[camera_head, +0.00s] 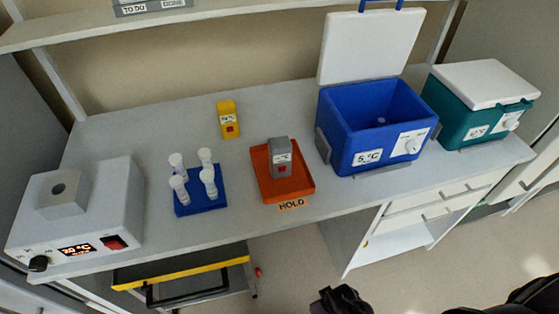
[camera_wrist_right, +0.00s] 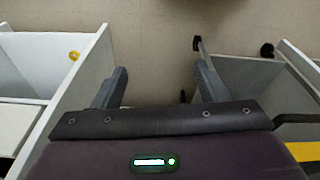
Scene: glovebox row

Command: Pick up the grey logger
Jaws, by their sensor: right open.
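The grey logger (camera_head: 281,157) stands upright in the orange tray (camera_head: 306,187), which has a HOLD label on its front and sits on the bench. The logger has a pale label and a red patch on its front. My right gripper (camera_wrist_right: 160,88) is open and empty in the right wrist view, with bare floor between its fingers. In the head view a dark part of my right arm shows at the bottom edge, in front of and below the bench, well apart from the logger. My left gripper is not in view.
A yellow logger (camera_head: 228,119) stands behind the tray. A blue rack (camera_head: 202,203) with several white-capped tubes is to its left, then a white heater block (camera_head: 110,215). An open blue cooler (camera_head: 345,130) and a closed teal cooler (camera_head: 455,101) stand right. A shelf (camera_head: 210,12) overhangs the back.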

